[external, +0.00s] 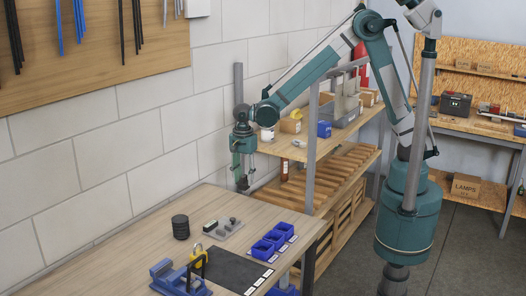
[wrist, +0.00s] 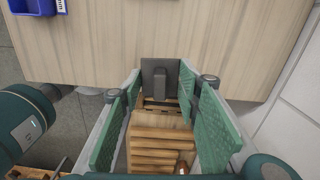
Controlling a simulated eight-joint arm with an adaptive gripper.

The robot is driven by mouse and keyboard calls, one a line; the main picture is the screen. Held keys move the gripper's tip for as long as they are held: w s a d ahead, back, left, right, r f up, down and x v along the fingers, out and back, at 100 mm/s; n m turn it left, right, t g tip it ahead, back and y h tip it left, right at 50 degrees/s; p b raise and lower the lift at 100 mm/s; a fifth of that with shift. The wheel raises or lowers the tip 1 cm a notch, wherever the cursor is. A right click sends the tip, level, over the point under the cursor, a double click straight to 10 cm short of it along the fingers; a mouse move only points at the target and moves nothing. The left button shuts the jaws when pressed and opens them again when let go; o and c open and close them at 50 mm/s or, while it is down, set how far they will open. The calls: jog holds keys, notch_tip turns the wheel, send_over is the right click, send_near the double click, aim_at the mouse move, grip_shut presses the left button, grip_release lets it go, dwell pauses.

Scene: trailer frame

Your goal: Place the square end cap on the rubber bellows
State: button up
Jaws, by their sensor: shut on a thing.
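The square end cap (wrist: 150,72) is a dark grey square plate with a raised bar. In the wrist view it sits between the tips of my gripper (wrist: 161,84), whose green fingers are shut on it. In the external view my gripper (external: 243,178) hangs pointing down beyond the table's far edge, in front of the wooden shelving; the cap is too small to make out clearly there. The rubber bellows (external: 180,227) looks to be the black ribbed cylinder upright on the table, left of and nearer than my gripper. It does not show in the wrist view.
Slatted shelving (external: 335,165) stands behind. The block wall is close on the left.

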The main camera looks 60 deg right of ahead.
jog(key=w+a+r+p, duration=0.1)
jog(key=w+a+r, duration=0.15)
jog(key=a, duration=0.55)
jog(key=w+a+r+p, duration=0.15)
jog(key=w+a, duration=0.25)
jog(key=a, duration=0.4)
notch_tip(320, 180, up, 5)
jog(key=m, duration=0.1)
send_over(180, 218)
jog(key=shift+w+r+p, duration=0.15)
jog(key=shift+r+p, duration=0.05)
jog(key=shift+p, duration=0.1)
jog(key=shift+f, duration=0.1)
jog(key=shift+f, duration=3.05)
jog(key=shift+f+p, duration=0.35)
jog(key=shift+f, duration=1.5)
jog(key=shift+d+f, duration=0.1)
jog(key=shift+f, duration=0.1)
